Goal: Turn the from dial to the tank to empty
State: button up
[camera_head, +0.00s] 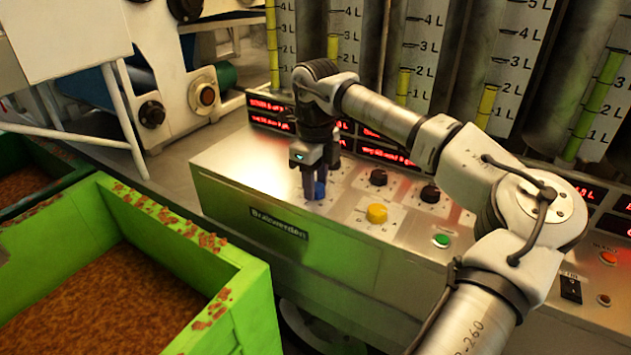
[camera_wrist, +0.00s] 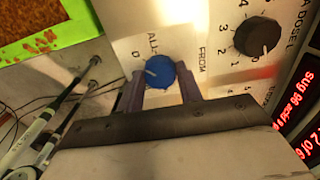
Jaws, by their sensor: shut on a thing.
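The from dial is a blue knob (camera_wrist: 159,72) on the metal panel, with the word FROM printed beside it in the wrist view. It also shows in the head view (camera_head: 320,190). Marks reading "0" and "ALL" are printed near it. A short white pointer line on it faces left in the wrist view. My gripper (camera_wrist: 160,88) is shut on the blue dial, one dark finger at each side; in the head view it (camera_head: 314,188) points down over the dial. The fingers hide other marks around it. Tank gauges (camera_head: 403,85) stand behind with yellow or green bars.
A black dial (camera_wrist: 257,37) with numbers sits beside the blue one. A yellow knob (camera_head: 377,213), black knobs (camera_head: 430,193) and a green button (camera_head: 441,241) are on the panel. Red displays (camera_head: 385,155) line its back. A green crate (camera_head: 250,290) stands front left.

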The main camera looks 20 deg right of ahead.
aim_at(316, 186)
dwell(0.3)
jog(key=o, duration=1)
jog(key=shift+r, duration=0.1)
notch_tip(316, 186, up, 14)
